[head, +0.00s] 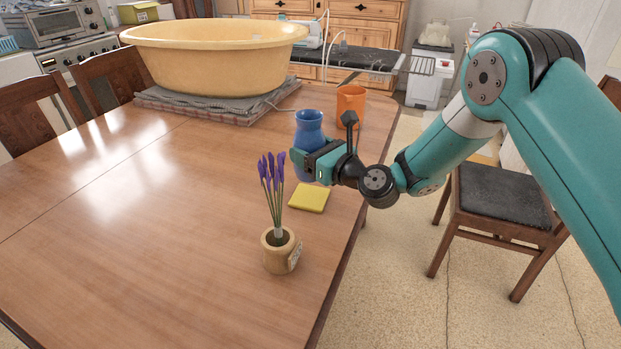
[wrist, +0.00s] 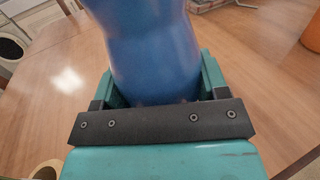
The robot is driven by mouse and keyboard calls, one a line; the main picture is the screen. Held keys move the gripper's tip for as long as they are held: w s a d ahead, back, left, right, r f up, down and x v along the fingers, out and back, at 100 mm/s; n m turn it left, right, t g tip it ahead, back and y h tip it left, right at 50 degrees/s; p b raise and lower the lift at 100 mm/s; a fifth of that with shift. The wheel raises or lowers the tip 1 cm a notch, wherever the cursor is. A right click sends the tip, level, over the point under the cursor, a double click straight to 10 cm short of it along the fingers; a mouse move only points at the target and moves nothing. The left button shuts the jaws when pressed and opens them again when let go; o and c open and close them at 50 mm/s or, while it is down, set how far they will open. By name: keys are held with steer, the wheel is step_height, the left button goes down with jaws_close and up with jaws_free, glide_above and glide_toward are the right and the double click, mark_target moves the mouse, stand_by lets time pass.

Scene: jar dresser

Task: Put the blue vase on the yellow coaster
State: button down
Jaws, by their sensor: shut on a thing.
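The blue vase (head: 309,130) is upright near the right edge of the wooden table, behind the coaster in the head view. My gripper (head: 304,160) is shut on the vase, and its jaws hide part of the lower body. In the wrist view the vase (wrist: 152,50) stands between the two jaws (wrist: 158,90). I cannot tell whether its base touches the table. The yellow coaster (head: 308,198) lies flat and bare on the table, just in front of the vase and apart from it.
A pot with purple flowers (head: 279,250) stands in front of the coaster. An orange cup (head: 351,105) stands behind the vase to the right. A large yellow tub (head: 215,60) sits on folded cloth at the back. The table's left part is clear.

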steer(key=shift+f+b, duration=0.4)
steer(key=shift+f, duration=2.6)
steer(key=shift+f, duration=0.15)
steer(key=shift+c, duration=0.7)
jaws_free()
